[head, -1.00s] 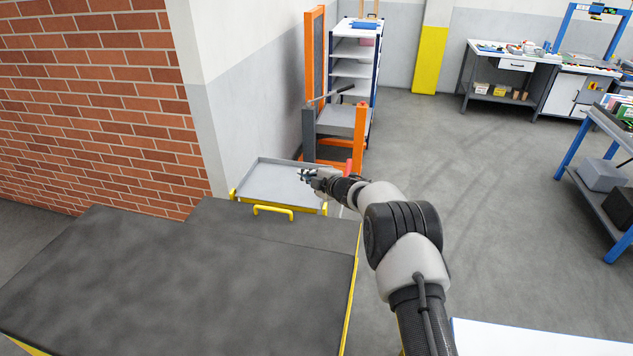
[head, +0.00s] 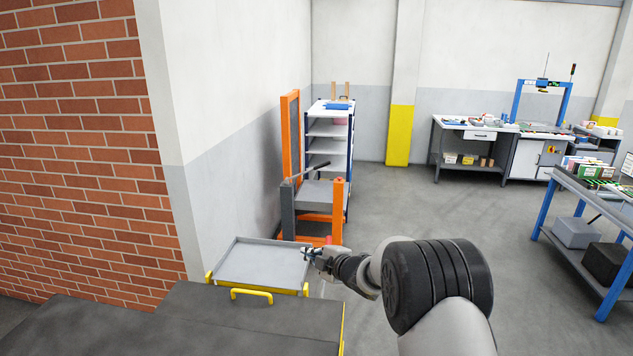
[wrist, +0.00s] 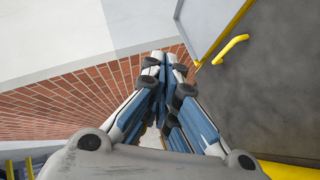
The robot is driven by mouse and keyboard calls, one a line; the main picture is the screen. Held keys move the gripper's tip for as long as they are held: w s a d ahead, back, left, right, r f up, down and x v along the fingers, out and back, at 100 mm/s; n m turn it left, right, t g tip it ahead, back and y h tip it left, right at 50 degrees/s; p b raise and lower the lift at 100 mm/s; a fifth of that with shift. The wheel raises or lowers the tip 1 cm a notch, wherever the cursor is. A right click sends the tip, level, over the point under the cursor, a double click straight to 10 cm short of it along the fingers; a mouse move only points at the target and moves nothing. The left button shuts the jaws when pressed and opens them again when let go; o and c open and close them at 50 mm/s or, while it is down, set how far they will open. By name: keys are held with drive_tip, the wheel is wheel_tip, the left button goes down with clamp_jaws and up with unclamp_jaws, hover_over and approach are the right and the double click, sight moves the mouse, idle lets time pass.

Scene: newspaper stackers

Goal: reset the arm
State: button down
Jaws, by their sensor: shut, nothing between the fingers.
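My gripper (head: 308,253) is at the end of my arm, near the middle of the head view. It appears in front of the right edge of a shallow grey tray, and I cannot tell how far above or beside it the gripper is. In the wrist view my gripper's fingers (wrist: 163,95) are drawn together and hold nothing. Past them the wrist view shows the brick wall and a dark surface with a yellow handle.
The grey tray (head: 262,267) stands behind a dark-topped box (head: 240,320) with a yellow handle (head: 251,296). A brick wall (head: 80,150) is on the left. An orange-framed stand (head: 335,212) and shelves (head: 327,146) stand beyond. Open floor (head: 450,215) lies right, before a blue-legged table (head: 545,207).

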drive_tip(key=s+d+r+m+g+h+b, duration=0.1)
drive_tip(key=s+d+r+m+h+b, duration=0.25)
drive_tip(key=s+d+r+m, duration=0.35)
drive_tip(key=s+d+r+m+h+b, duration=0.2)
drive_tip(key=s+d+r+m+h, duration=0.25)
drive_tip(key=s+d, duration=0.55)
drive_tip(key=s+f+m+g+b, duration=0.1)
drive_tip(key=s+f+m+g, duration=0.1)
drive_tip(key=s, duration=1)
drive_tip(key=s+f+m+g+b, duration=0.2)
drive_tip(key=s+f+m, duration=0.2)
drive_tip(key=s, duration=0.7)
drive_tip(key=s+f+m+g+b, duration=0.1)
drive_tip(key=s+f, duration=0.4)
drive_tip(key=s, duration=0.7)
drive_tip(key=shift+s+a+f+m+g+b, duration=0.15)
drive_tip(key=shift+s+a+m+g+b, duration=0.2)
drive_tip(key=shift+m+b, duration=0.5)
